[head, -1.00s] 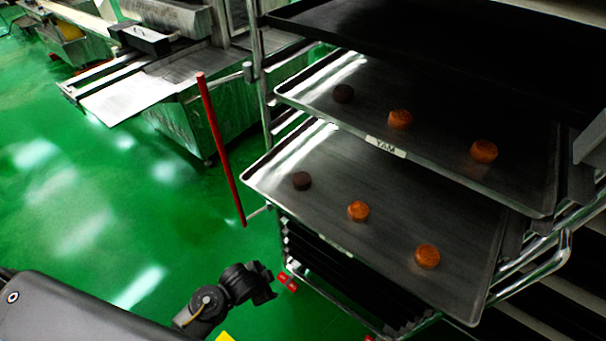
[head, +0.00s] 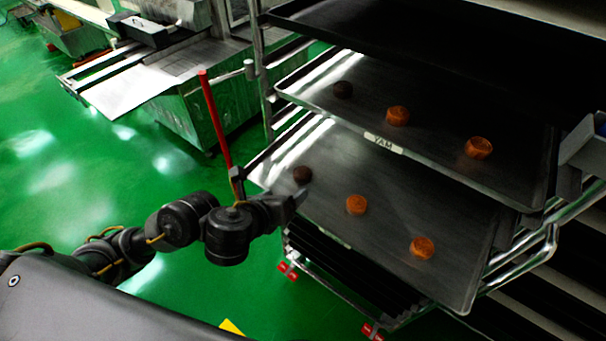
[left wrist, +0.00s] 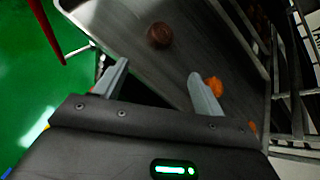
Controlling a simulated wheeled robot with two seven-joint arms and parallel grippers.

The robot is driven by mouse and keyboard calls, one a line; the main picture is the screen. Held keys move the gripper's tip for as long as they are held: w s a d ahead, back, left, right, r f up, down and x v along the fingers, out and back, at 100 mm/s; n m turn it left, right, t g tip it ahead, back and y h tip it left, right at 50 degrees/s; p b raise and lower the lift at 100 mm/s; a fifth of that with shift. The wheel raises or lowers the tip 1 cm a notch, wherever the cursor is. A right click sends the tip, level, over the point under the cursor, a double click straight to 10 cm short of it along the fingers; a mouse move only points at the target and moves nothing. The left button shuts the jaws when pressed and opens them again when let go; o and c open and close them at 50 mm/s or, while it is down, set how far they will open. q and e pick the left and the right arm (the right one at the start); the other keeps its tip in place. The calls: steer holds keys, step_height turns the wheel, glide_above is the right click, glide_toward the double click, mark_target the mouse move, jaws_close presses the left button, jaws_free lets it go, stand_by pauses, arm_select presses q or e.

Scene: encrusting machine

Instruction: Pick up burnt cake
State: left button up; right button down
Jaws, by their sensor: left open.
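A dark, burnt-looking cake (head: 302,174) lies near the left edge of the lower tray (head: 400,240). A second dark cake (head: 343,90) lies at the left of the upper tray (head: 455,165). My left gripper (head: 268,188) is open and empty at the left edge of the lower tray, just short of the lower dark cake. In the left wrist view a dark brown cake (left wrist: 159,35) sits ahead of the open fingers (left wrist: 158,70), apart from them. My right gripper does not show.
Orange-brown cakes (head: 356,205) (head: 422,247) share the lower tray; others (head: 398,116) (head: 478,148) are on the upper tray close above. A red pole (head: 215,120) stands beside the rack, close to my left gripper. Green floor (head: 60,200) is open at left.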

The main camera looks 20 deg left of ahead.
mark_target(301, 174)
arm_select(q)
steer(key=w+m+b, duration=0.1)
steer(key=w, duration=0.1)
steer(key=w+m+b, duration=0.1)
steer(key=m, duration=0.1)
steer(key=w+f+m+b, duration=0.1)
steer(key=w, duration=0.1)
steer(key=shift+w+t+b, duration=0.35)
steer(key=shift+t, duration=0.05)
steer(key=shift+w+f, duration=0.1)
steer(key=shift+w, duration=0.2)
steer(key=b+x, duration=0.1)
steer(key=x, duration=0.1)
steer(key=b+x, duration=0.2)
steer(key=shift+d+f, duration=0.25)
steer(key=shift+f, duration=0.25)
steer(key=shift+w+f+b, duration=0.1)
steer(key=shift+w+b, duration=0.2)
steer(key=shift+w, duration=0.05)
